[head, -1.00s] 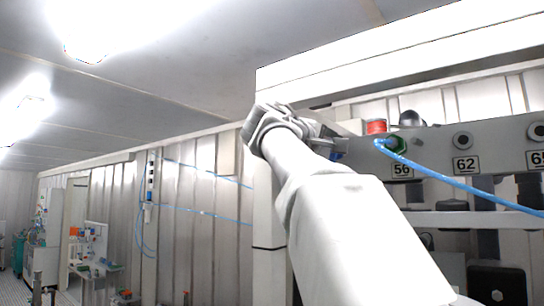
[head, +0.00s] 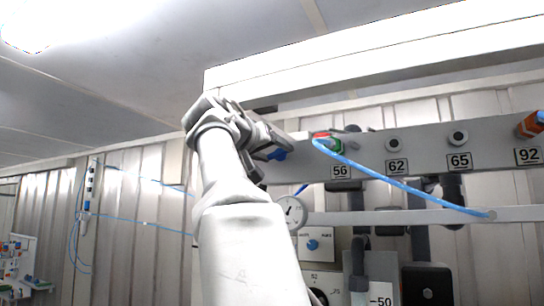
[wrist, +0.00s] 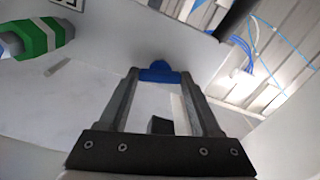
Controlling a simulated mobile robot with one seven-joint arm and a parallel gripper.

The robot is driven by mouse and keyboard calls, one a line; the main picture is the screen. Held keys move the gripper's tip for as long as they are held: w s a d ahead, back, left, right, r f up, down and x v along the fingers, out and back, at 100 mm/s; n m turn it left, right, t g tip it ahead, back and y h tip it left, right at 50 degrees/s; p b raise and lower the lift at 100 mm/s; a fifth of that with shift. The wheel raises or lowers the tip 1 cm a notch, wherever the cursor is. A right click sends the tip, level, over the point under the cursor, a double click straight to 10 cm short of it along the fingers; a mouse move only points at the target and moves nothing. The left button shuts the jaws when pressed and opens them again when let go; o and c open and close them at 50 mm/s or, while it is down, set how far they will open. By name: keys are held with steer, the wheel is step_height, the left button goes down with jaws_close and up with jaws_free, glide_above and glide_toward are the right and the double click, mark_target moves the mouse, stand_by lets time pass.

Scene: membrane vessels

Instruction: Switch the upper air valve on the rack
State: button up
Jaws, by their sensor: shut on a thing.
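The upper air valve's blue handle (head: 278,155) sits at the left end of the grey rack panel (head: 365,150), left of the label 56. It also shows in the wrist view (wrist: 160,74) against the pale panel. My gripper (head: 270,145) is at this handle, its two fingers on either side of the blue part in the wrist view (wrist: 160,76), shut on it. In the head view my wrist partly hides the handle and the panel's left end. The rest of the valve behind the handle is hidden.
A green fitting (wrist: 37,38) is close by in the wrist view. In the head view a blue hose (head: 400,185) runs right from it across the panel. A gauge (head: 291,212) and a lower panel with knobs stand below. Free room lies left of the rack.

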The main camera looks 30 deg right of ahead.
steer(key=shift+m, duration=1.6)
steer(key=o, duration=1.4)
steer(key=shift+a+b, duration=0.1)
steer(key=shift+b, duration=0.2)
steer(key=b+v, duration=0.4)
steer(key=v, duration=1.3)
steer(key=shift+a, duration=0.1)
